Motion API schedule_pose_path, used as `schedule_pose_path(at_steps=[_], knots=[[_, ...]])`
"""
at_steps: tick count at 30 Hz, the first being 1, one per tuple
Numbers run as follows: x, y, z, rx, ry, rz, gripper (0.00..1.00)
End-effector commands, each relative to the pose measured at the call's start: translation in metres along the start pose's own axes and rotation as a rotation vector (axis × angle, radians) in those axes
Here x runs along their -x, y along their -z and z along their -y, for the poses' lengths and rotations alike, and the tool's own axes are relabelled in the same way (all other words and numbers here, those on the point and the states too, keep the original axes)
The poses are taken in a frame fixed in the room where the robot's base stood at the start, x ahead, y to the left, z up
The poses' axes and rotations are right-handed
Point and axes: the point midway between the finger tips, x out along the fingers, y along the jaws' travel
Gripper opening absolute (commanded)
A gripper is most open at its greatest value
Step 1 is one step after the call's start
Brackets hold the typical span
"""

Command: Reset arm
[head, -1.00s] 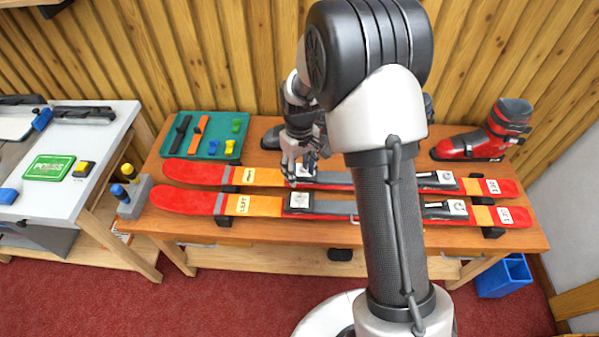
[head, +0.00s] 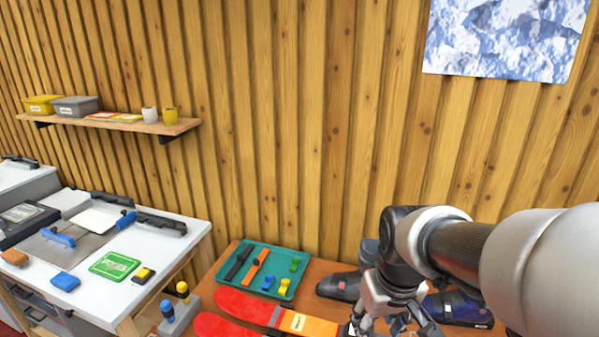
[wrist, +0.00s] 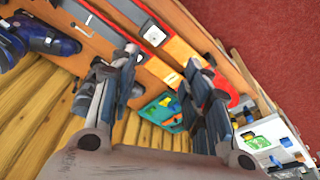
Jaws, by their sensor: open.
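My arm reaches in from the right of the head view, with my gripper (head: 388,322) low over the wooden bench. In the wrist view my gripper (wrist: 163,70) has its two fingers spread apart with nothing held between them. The red and orange skis (head: 245,305) lie on the bench to the left of my gripper. Their right part is hidden by my arm or out of the picture. In the wrist view the bench and skis lie beyond the fingertips.
A teal tray (head: 289,292) with straps and small blue, yellow and green pieces sits behind the skis. A dark boot (head: 340,286) and a blue boot (head: 460,307) stand near my gripper. A white worktable (head: 185,245) is at left. A shelf (head: 130,124) hangs on the wall.

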Motion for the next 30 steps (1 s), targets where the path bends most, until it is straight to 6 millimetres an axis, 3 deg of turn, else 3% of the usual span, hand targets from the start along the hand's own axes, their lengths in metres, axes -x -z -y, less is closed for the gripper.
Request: schedule_pose_path(at_steps=[1, 6, 13, 18, 25, 30], knots=[[0.018, -0.015, 0.003, -0.018, -0.005, -0.028, 0.43], [0.055, -0.067, 0.012, -0.086, -0.015, -0.102, 0.43], [0.073, -0.124, 0.022, -0.158, -0.019, -0.176, 0.43], [0.074, -0.140, 0.025, -0.180, -0.019, -0.198, 0.43], [0.074, -0.142, 0.026, -0.183, -0.019, -0.198, 0.43], [0.074, -0.142, 0.025, -0.183, -0.019, -0.199, 0.33]])
